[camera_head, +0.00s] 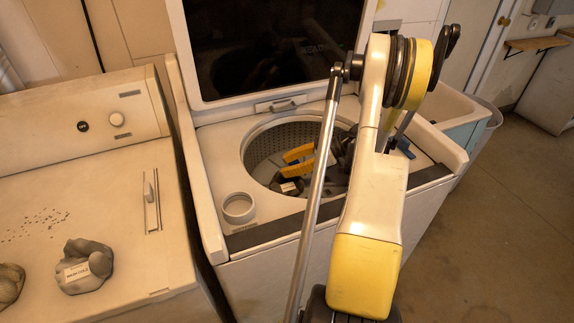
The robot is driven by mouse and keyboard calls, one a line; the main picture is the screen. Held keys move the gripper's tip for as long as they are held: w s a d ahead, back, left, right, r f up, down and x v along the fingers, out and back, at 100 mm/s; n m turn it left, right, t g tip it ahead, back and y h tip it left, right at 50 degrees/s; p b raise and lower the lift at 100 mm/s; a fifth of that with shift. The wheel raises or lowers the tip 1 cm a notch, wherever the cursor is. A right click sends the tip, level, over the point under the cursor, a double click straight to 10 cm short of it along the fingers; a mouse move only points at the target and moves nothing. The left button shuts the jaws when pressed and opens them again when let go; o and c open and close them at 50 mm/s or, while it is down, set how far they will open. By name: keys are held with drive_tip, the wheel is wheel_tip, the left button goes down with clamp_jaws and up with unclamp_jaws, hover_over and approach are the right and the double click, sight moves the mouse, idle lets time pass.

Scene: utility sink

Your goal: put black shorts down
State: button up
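My gripper (285,164) is inside the round drum opening of the top-load washer (208,172), reaching in from the right. Its two yellow fingers point left with a visible gap between them, and I see nothing held in the gap. A small dark bundle with a pale label (290,187), which looks like the black shorts, is in the drum just below the fingers. They look apart from it, but I cannot tell for certain. My arm hides the right part of the drum.
The washer lid (275,45) stands open behind the drum. A round white cup-like fitting (238,207) is at the washer's front left corner. A dryer (110,190) on the left bears crumpled grey bundles (85,267). A sink (450,108) is at right; the floor (490,230) is clear.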

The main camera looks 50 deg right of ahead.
sight(278, 182)
drive_tip(key=shift+f, duration=0.2)
